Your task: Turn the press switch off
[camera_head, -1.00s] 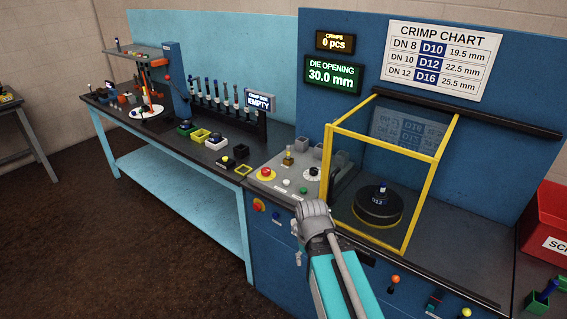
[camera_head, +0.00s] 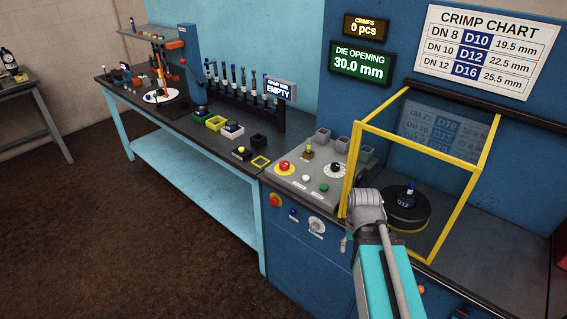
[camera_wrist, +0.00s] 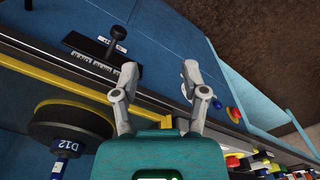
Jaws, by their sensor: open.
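A round red-and-yellow switch (camera_head: 276,200) sits on the blue front face of the press, below the grey control panel. I cannot read which one is labelled as the press switch. In the wrist view a red knob (camera_wrist: 233,114) and a blue knob (camera_wrist: 217,103) show right of my gripper. My gripper (camera_wrist: 160,73) is open and empty, its fingers spread in front of the press.
The grey control panel (camera_head: 303,182) carries a red mushroom button (camera_head: 284,166) and a dial. A bench with blue legs (camera_head: 190,165) extends left. The floor in front is open.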

